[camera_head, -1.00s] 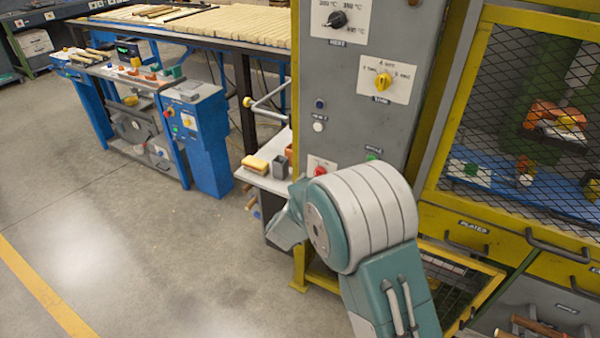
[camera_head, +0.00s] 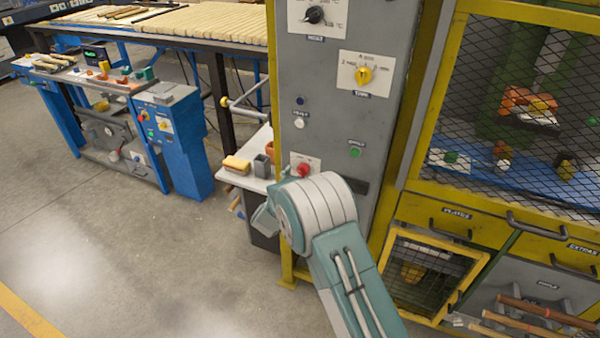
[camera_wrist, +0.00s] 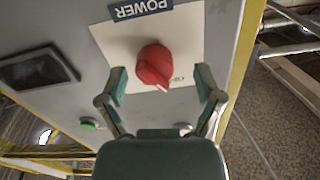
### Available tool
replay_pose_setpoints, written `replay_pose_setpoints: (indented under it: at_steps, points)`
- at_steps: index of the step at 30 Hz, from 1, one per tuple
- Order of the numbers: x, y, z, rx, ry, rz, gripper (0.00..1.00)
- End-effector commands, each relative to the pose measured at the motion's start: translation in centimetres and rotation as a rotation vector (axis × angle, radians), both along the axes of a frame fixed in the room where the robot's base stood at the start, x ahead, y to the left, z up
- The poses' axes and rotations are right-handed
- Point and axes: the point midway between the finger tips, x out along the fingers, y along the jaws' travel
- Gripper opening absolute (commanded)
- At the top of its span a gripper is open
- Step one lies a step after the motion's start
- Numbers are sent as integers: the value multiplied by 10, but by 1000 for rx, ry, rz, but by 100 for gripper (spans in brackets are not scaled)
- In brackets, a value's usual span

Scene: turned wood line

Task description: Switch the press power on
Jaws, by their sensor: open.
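The press power switch is a red rotary knob (camera_wrist: 154,66) on a white plate (camera_wrist: 192,40) labelled POWER in the wrist view. Its pointed end faces down and slightly right in that view, near small lettering that I cannot read fully. My gripper (camera_wrist: 161,82) is open, with one finger on either side of the knob. The fingers appear apart from it; their exact depth is unclear. In the head view the red knob (camera_head: 304,170) sits low on the grey press panel (camera_head: 335,115), just above my arm, which hides my gripper.
A green button (camera_head: 355,152), a white button (camera_head: 299,123) and a yellow TIME dial (camera_head: 363,75) are on the same panel. A small shelf (camera_head: 234,180) with blocks stands left. The mesh-fronted press (camera_head: 530,100) is at right. Floor at left is clear.

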Motion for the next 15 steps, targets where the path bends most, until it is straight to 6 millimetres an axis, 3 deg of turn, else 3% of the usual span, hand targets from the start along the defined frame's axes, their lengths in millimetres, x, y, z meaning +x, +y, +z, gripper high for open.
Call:
replay_pose_setpoints:
  at_steps: [11,14,15]
  points:
    - [8,-6,1,0,0,0,84]
    - [8,-4,0,-1,0,0,44]
    - [8,-4,0,-1,0,0,26]
